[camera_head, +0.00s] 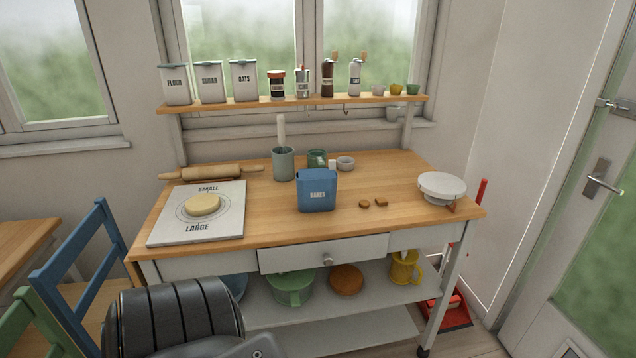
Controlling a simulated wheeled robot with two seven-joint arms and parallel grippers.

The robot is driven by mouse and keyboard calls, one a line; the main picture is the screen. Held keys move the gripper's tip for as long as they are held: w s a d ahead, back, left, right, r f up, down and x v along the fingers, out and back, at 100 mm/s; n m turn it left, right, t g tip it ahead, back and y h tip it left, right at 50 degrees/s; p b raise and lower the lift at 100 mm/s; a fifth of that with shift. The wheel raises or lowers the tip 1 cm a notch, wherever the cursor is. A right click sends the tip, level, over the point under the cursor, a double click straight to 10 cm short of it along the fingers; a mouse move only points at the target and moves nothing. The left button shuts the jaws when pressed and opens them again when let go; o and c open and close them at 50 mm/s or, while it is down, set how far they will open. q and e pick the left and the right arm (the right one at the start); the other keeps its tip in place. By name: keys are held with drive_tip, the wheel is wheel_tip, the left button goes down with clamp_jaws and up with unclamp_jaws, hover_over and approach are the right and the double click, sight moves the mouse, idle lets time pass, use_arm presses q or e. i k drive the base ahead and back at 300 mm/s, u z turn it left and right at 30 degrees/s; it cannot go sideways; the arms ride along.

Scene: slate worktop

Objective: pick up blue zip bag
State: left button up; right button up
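The blue bag (317,200) stands upright on the wooden worktop, a little right of its middle and near the front edge. A dark ribbed part of my own body shows at the bottom left, well in front of the table. Neither gripper shows in the head view.
A white board (160,230) with dough (202,205) and a rolling pin (212,173) lie to the left. A grey-green crock (283,165) stands behind the bag. Two small brown pieces (364,204) and a white scale-like dish (442,184) are to the right.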

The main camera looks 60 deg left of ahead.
sight(316, 188)
drive_tip(key=u, duration=0.5)
drive_tip(key=i, duration=0.7)
drive_tip(key=u, duration=0.75)
